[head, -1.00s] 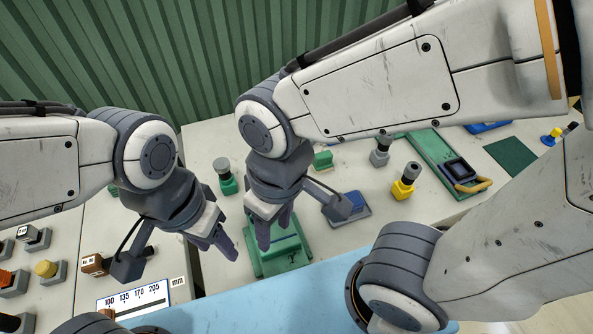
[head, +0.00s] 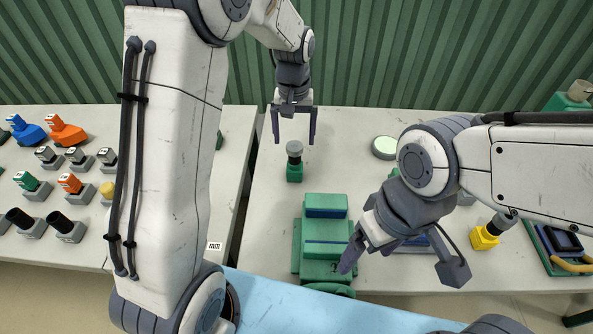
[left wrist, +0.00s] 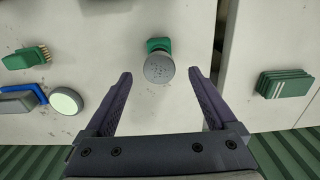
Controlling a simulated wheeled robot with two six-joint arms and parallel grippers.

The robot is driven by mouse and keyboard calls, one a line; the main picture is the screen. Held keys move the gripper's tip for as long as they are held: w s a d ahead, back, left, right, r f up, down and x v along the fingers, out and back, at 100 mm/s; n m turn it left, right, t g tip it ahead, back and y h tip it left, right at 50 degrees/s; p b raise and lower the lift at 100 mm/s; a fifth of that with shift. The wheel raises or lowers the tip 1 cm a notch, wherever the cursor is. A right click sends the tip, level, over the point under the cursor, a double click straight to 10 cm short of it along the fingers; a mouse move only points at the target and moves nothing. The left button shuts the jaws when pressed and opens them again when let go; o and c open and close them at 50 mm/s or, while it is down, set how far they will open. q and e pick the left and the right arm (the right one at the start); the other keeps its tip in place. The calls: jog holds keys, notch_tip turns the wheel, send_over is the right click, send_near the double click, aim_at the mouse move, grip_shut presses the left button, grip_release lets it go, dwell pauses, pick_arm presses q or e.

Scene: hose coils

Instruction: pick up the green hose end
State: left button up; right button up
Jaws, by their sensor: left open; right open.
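The green hose end (head: 294,172) stands on the right-hand table, a small green block with a grey round head. It also shows in the left wrist view (left wrist: 159,46), its grey head between and slightly ahead of my fingertips. My left gripper (head: 294,138) is open and empty, with its fingers pointing down. In the head view it appears just behind and above the hose end, with no contact visible. My right gripper (head: 350,252) is open beside the green machine, nearer the front edge; its fingers are partly hidden.
The green machine (head: 311,240) stands in front of the hose end. A pale round disc (head: 384,147) and a yellow-based piece (head: 485,237) lie to the right. A gap separates the left table, which holds several coloured blocks. A green corrugated wall stands behind.

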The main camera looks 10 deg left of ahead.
aim_at(294, 145)
pick_arm(q)
notch_tip(294, 145, down, 5)
jog(key=shift+r, duration=0.2)
jog(key=shift+f+p, duration=0.95)
jog(key=shift+f, duration=1.75)
grip_shut()
